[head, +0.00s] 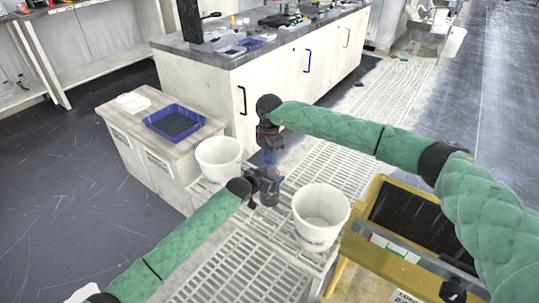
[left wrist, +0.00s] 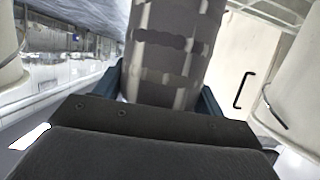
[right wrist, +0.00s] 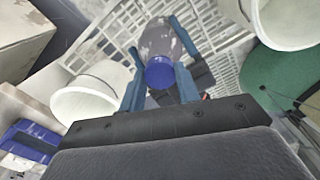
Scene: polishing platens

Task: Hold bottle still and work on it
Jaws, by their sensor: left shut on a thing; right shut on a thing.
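A grey, patchy bottle with a blue cap is held between my two grippers over the walkway; it is small and partly covered in the head view. My left gripper (head: 266,184) is shut on the bottle's body (left wrist: 172,50), one blue finger on each side in the left wrist view. My right gripper (head: 270,154) is above it, shut at the cap end. In the right wrist view its blue fingers stand on either side of the blue cap (right wrist: 160,74), with the grey bottle body (right wrist: 160,40) beyond. The bottle looks roughly upright.
White buckets stand left (head: 218,158) and right (head: 320,215) of the grippers on the pale grating (head: 240,262). A low cabinet with a blue tray (head: 174,122) is at left, a long counter (head: 275,45) behind. A yellow stand (head: 352,250) is at right.

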